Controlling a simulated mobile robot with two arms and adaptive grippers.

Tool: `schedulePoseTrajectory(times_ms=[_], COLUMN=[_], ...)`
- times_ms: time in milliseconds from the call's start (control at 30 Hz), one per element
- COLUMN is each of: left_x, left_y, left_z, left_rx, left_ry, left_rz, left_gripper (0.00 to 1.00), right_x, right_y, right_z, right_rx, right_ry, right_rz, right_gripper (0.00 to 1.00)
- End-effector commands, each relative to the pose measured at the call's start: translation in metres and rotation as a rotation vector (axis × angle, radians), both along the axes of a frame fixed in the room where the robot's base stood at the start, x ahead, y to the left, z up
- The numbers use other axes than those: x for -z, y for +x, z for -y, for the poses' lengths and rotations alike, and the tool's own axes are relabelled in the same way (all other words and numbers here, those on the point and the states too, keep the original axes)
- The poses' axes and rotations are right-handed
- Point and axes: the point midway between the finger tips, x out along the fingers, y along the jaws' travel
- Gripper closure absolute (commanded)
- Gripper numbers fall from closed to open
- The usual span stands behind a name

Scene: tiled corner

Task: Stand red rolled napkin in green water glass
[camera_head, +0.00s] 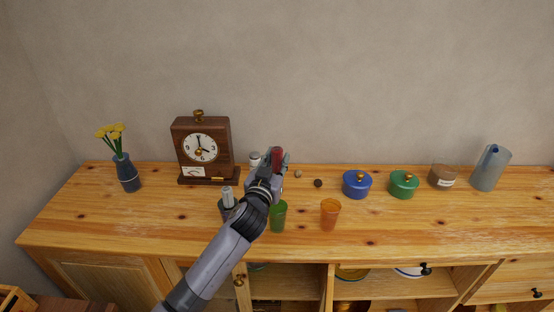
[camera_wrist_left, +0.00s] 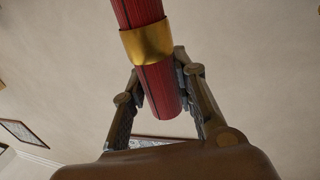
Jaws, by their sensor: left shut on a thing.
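The red rolled napkin (camera_head: 277,156) has a gold ring band, which shows clearly in the left wrist view (camera_wrist_left: 147,43). My left gripper (camera_head: 275,168) is shut on the napkin and holds it roughly upright above the sideboard. In the left wrist view my left gripper's fingers (camera_wrist_left: 160,85) press on the napkin near its end, beside the gold band. The green water glass (camera_head: 278,217) stands on the sideboard below and nearer the front than the gripper. My left forearm hides part of its left side. My right gripper does not show.
An orange glass (camera_head: 330,214) stands right of the green glass. A dark cup with a grey roll (camera_head: 228,201) is just left of my wrist. Behind are a wooden clock (camera_head: 203,150), a blue pot (camera_head: 356,184) and a green pot (camera_head: 403,184). The sideboard's (camera_head: 430,225) front right is clear.

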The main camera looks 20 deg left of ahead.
Motion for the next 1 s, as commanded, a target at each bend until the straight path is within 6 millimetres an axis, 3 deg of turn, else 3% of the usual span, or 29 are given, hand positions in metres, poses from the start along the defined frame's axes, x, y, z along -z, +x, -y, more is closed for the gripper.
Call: schedulePoseTrajectory(times_ms=[1000], left_x=[0.086], left_y=[0.000], left_z=[0.000], left_rx=[0.000], left_ry=[-0.001], left_rz=[-0.001], left_gripper=[0.99], right_x=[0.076], right_y=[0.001], right_z=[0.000], right_rx=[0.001], right_ry=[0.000], right_rz=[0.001], right_gripper=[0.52])
